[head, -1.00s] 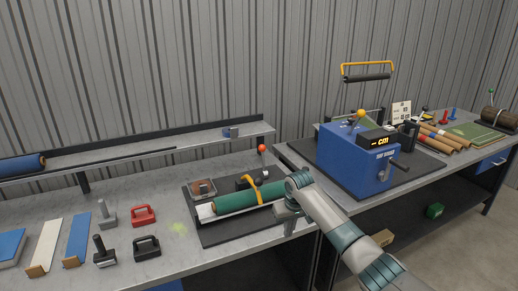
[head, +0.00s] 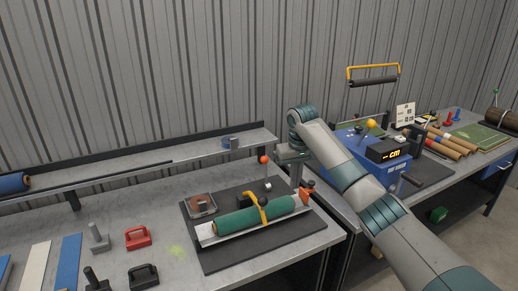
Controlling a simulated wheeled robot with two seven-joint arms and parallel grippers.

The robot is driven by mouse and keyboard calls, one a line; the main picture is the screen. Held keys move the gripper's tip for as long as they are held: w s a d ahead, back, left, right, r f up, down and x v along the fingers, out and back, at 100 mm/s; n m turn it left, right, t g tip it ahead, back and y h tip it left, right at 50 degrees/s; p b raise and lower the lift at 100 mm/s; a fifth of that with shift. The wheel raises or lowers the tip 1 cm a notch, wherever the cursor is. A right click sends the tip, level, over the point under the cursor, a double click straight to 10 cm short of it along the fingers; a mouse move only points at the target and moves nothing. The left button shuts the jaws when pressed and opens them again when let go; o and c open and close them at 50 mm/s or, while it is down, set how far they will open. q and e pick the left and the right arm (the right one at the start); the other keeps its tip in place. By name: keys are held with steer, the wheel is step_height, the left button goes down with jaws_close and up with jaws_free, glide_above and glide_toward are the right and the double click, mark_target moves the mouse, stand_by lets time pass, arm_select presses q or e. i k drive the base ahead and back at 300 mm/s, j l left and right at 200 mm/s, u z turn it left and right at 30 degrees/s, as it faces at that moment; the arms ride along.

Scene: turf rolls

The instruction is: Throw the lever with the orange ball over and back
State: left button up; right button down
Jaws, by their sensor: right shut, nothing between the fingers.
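A lever with a red-orange ball (head: 263,159) on a thin upright rod stands at the back of the dark mat, behind the green roll (head: 252,219). An amber ball (head: 370,123) also tops the blue machine (head: 376,170) on the right bench; my arm partly covers that machine. My left gripper is not in view.
An orange strap (head: 258,205) crosses the green roll. A small tray (head: 201,205) lies left of it, and an orange-red part (head: 307,188) is at its right end. A shelf (head: 180,152) runs behind. Red (head: 138,238) and black (head: 143,275) handled blocks stand left.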

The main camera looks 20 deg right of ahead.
mark_target(264, 160)
steer(key=i, duration=1.25)
